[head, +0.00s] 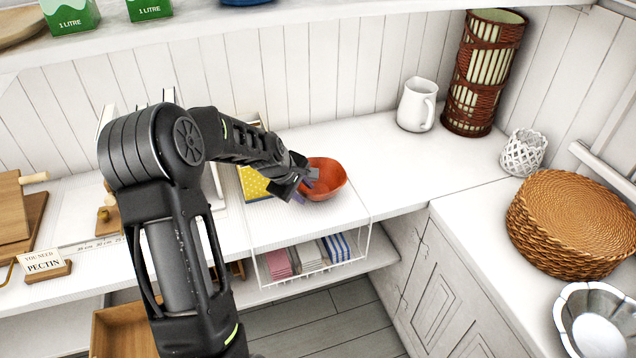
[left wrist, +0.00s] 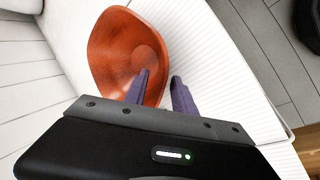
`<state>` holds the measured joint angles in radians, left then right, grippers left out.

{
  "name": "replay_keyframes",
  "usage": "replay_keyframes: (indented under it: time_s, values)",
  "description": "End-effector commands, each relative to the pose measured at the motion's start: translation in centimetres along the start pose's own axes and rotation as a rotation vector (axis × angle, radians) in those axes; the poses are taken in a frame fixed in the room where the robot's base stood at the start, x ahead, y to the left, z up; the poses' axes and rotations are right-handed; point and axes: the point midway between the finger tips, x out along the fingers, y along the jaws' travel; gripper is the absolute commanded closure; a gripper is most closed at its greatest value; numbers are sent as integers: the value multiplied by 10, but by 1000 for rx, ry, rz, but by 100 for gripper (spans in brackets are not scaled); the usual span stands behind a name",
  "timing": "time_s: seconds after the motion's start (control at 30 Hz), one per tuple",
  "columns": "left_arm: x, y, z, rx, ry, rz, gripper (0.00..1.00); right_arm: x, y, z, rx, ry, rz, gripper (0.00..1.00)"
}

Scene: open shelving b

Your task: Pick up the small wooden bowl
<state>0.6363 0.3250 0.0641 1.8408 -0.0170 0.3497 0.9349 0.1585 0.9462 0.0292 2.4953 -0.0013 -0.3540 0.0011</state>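The small wooden bowl (head: 331,176) is orange-red and sits upright on the white shelf near its front edge. It also shows in the left wrist view (left wrist: 115,55), tilted by the camera angle. My left gripper (head: 306,187) is at the bowl's near left side. In the left wrist view its two purple fingers (left wrist: 161,88) stand apart. One finger overlaps the bowl's inside and the other is just outside the rim, with the rim between them. Whether either finger touches the bowl is not clear. My right gripper is not in view.
A yellow patterned item (head: 255,184) stands left of the bowl. A white jug (head: 416,105) and a wicker lantern (head: 482,75) stand at the back right. A wire basket (head: 310,262) with folded cloths is below. The shelf right of the bowl is clear.

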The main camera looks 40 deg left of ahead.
Motion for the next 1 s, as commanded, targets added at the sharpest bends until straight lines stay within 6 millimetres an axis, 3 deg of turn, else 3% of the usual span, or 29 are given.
replay_keyframes:
  time_s: [0.43, 0.8, 1.0]
  values:
    - [0, 0, 0, 0, 0, -1, 69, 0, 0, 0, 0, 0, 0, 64]
    - [0, 0, 0, 0, 0, -1, 100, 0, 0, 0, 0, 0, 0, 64]
    - [0, 0, 0, 0, -1, -1, 100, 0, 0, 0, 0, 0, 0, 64]
